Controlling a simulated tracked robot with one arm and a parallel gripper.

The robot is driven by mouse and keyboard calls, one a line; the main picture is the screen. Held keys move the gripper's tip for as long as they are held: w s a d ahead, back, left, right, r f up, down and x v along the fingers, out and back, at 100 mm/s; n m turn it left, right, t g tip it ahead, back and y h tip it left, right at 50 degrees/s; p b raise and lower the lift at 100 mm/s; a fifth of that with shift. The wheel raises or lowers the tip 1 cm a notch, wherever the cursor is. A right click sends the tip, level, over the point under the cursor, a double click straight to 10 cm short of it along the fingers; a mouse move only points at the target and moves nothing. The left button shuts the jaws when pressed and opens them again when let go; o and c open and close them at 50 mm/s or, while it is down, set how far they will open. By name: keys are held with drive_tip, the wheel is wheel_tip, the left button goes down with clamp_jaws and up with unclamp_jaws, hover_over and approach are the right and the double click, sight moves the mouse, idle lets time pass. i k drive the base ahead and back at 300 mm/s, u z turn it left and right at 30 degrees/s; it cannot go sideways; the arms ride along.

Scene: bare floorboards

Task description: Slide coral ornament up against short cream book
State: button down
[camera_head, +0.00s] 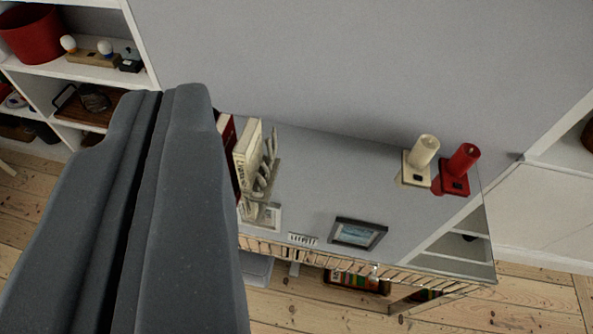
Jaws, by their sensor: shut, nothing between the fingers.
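A short cream book (247,148) stands upright on the glossy grey top of a console, left of the middle. A pale, branching ornament (266,172), which looks like the coral one, stands close at the book's right side. I cannot tell whether the two touch. My gripper (162,92) fills the left of the view. Its two fingers are shut together with nothing between them. It appears to the left of the books and hides part of that side.
A dark red book (226,145) is partly hidden behind my gripper. A cream candle (424,152) and a red candle (462,160) stand on the right. A small framed picture (358,233) is near the front edge. White shelves (135,45) stand at the upper left.

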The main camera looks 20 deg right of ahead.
sight(262, 188)
drive_tip(key=z, duration=0.25)
drive_tip(key=i, duration=1)
drive_tip(key=u, duration=0.05)
